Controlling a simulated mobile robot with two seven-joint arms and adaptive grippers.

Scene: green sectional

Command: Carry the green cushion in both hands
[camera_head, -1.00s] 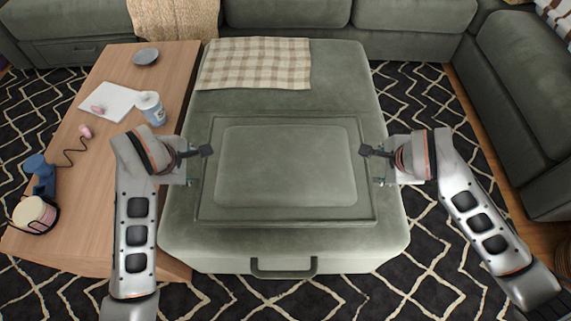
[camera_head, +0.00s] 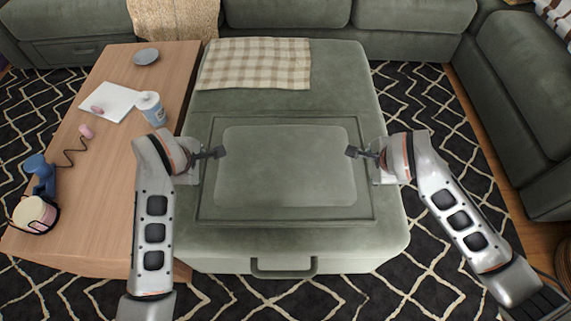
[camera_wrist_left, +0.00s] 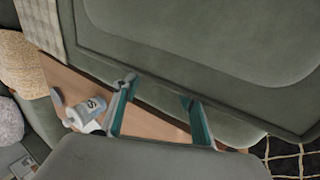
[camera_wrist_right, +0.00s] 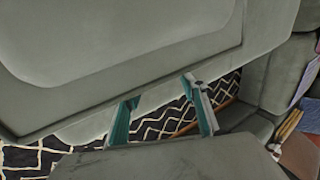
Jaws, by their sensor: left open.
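The green cushion (camera_head: 285,185) lies flat on the green ottoman (camera_head: 285,243), a rectangle with a raised middle panel and a darker border. In the head view my left gripper (camera_head: 221,152) is over its left side and my right gripper (camera_head: 352,152) over its right side, facing each other. In the left wrist view the cushion (camera_wrist_left: 225,50) fills the upper right, beyond the open, empty left fingers (camera_wrist_left: 157,90). In the right wrist view the cushion (camera_wrist_right: 110,50) lies beyond the parted, empty right fingers (camera_wrist_right: 162,92). I cannot tell whether either gripper touches it.
A checked cloth (camera_head: 255,64) lies on the ottoman's far end. A wooden table (camera_head: 115,190) on the left carries a bottle (camera_head: 151,108), a white sheet and a blue object. Green sofas (camera_head: 530,100) stand behind and right. Patterned rug shows at the right.

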